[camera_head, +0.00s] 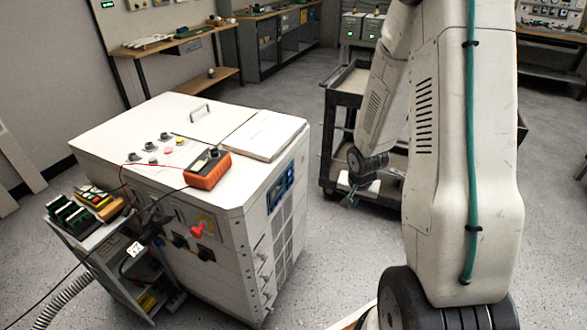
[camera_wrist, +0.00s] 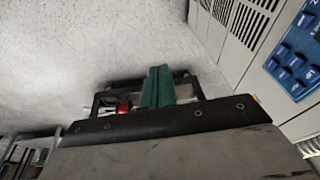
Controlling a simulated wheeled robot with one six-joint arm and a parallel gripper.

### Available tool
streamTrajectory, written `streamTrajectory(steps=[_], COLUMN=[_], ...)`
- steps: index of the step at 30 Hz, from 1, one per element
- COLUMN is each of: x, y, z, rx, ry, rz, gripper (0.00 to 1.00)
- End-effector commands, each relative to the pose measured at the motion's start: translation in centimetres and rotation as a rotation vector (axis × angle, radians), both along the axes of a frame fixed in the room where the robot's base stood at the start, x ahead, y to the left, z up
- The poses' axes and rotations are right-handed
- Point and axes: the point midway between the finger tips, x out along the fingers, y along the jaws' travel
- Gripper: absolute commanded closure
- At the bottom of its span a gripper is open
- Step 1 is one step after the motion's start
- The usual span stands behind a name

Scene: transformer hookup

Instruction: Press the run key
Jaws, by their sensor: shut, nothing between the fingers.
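The blue keypad panel (camera_head: 281,187) is on the right side face of the white cabinet (camera_head: 166,186). Its blue keys (camera_wrist: 284,50) show at the right edge of the wrist view, partly cut off. I cannot read the labels well enough to tell which is the run key. My gripper (camera_head: 349,198) is to the right of the panel in the head view, apart from it. In the wrist view its green fingers (camera_wrist: 157,87) are together with nothing between them, and the keypad lies off to their right.
A dark cart (camera_head: 345,105) stands behind my gripper. A small side cart (camera_head: 105,235) stands at the cabinet's left.

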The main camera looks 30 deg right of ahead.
Motion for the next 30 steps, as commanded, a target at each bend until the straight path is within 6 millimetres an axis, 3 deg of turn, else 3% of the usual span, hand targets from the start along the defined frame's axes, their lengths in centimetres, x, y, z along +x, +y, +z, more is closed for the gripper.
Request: streamTrajectory(steps=[1, 3, 8, 12, 16, 20, 30], x=[0.7, 2.2, 6.1, 9.8, 11.7, 12.4, 12.4], y=[-0.4, -0.8, -0.6, 0.0, 0.5, 0.7, 0.7], z=[-1.9, -3.7, -5.4, -3.3, -1.0, 0.0, 0.1], rx=[0.023, 0.061, 0.189, 0.316, 0.419, 0.480, 0.489], ry=[-0.050, -0.149, -0.398, -0.607, -0.735, -0.788, -0.786], rz=[-0.042, -0.109, -0.241, -0.316, -0.368, -0.414, -0.430], gripper=[1.00, 1.00, 1.00, 1.00, 1.00, 1.00, 1.00])
